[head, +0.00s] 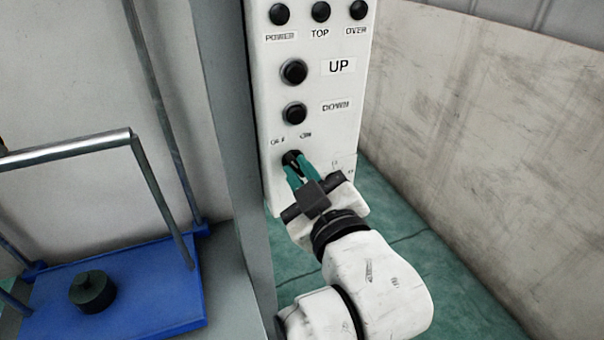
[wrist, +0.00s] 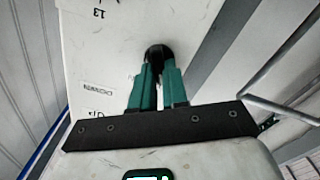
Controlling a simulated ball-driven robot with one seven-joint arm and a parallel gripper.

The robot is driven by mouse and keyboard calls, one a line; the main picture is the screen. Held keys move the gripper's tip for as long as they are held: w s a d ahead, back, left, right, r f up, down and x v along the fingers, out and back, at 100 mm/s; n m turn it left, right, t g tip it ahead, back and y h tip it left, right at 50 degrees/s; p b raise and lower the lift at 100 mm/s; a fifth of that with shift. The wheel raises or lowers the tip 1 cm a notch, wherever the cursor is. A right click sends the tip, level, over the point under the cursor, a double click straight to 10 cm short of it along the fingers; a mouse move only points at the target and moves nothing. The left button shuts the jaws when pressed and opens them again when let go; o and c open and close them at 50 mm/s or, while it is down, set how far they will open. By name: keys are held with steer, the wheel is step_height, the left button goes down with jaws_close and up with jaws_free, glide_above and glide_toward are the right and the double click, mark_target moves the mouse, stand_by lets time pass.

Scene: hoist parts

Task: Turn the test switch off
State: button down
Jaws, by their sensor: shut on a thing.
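The test switch is a round black knob (head: 291,157) low on a white control panel (head: 312,130), under the small labels OFF, at left, and ON, at right. My gripper (head: 297,167) reaches it from below, its teal fingers shut on the knob. In the wrist view, the two teal fingertips (wrist: 158,68) close around the black knob (wrist: 157,52) against the white panel (wrist: 105,50). The fingers cover much of the knob, so its pointing direction cannot be told.
Above the switch are a black DOWN button (head: 295,113), a black UP button (head: 293,72) and three dark indicators along the top. A grey post (head: 238,130) stands left of the panel. A blue platform (head: 140,300) with a metal frame is at the lower left. A scuffed wall (head: 480,120) stands at right.

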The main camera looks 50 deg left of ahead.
steer(key=c, duration=1.1)
jaws_free()
steer(key=shift+c, duration=0.2)
steer(key=b+v, duration=0.1)
steer(key=v, duration=0.9)
steer(key=shift+s+d, duration=0.15)
steer(key=shift+d, duration=0.2)
steer(key=shift+f, duration=0.1)
steer(key=w+d+f+m+h+p, duration=0.35)
steer(key=d+f+m+h, duration=0.7)
steer(key=d+f, duration=1.1)
steer(key=s+d+f+m+g+h+p, duration=0.1)
steer(key=s+d+f+m+g+h, duration=0.2)
steer(key=s+d, duration=0.6)
steer(key=s+d+f+m+g+h+p, duration=0.1)
steer(key=s+d+f+m, duration=0.5)
steer(key=d, duration=0.9)
steer(key=s+g+h, duration=0.1)
steer(key=s+h, duration=0.1)
steer(key=s, duration=0.1)
steer(key=shift+f+g, duration=0.35)
steer(key=shift+g, duration=0.05)
